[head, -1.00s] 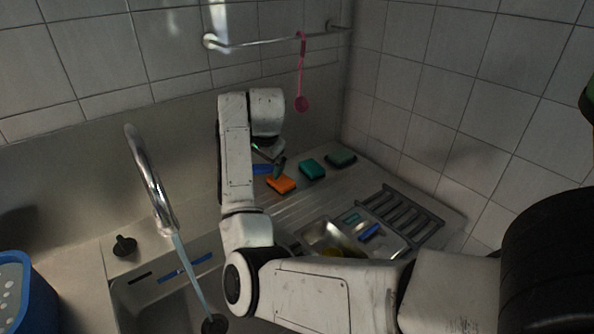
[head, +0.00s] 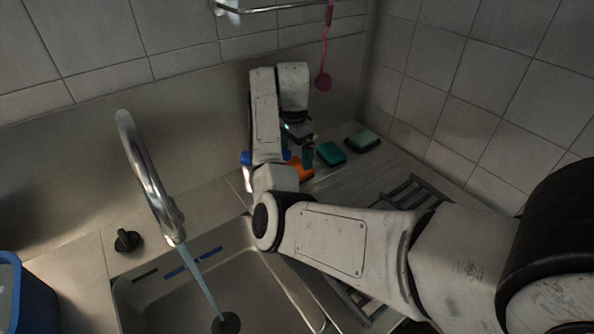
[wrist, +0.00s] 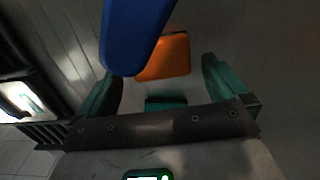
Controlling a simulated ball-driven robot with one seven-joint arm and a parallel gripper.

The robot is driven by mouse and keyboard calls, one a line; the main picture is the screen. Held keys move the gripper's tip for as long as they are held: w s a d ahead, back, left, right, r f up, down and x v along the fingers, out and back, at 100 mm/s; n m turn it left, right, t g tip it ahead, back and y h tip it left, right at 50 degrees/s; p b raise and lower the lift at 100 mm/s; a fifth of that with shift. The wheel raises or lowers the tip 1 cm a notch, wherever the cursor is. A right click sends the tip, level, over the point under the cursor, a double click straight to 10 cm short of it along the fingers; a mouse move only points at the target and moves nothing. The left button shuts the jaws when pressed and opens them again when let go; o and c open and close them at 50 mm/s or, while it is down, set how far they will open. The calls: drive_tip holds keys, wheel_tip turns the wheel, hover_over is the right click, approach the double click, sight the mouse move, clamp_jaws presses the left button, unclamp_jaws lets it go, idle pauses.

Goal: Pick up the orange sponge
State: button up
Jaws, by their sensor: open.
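The orange sponge (head: 304,171) lies on the ribbed steel drainboard, partly hidden behind my arm in the head view. In the wrist view the orange sponge (wrist: 172,60) shows ahead of and between my two green fingers. My gripper (head: 300,150) is close to the sponge, with its fingers apart; no contact can be made out. In the wrist view my gripper (wrist: 162,82) is open and empty. A long blue object (wrist: 133,32) covers the sponge's left edge in that view. Its blue end (head: 246,158) sticks out left of my arm in the head view.
A teal sponge (head: 331,152) and a green sponge (head: 362,141) lie to the right, near the tiled wall. A faucet (head: 150,180) runs water into the sink (head: 165,300) at left. A dark rack (head: 410,190) stands at right. A pink utensil (head: 323,80) hangs from the rail.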

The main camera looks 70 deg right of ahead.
sight(296, 167)
drive_tip(key=shift+s+f+p, duration=0.1)
drive_tip(key=shift+f+p, duration=0.4)
drive_tip(key=shift+f, duration=2.1)
drive_tip(key=c, duration=0.7)
drive_tip(key=shift+s+r, duration=0.1)
drive_tip(key=shift+r, duration=0.1)
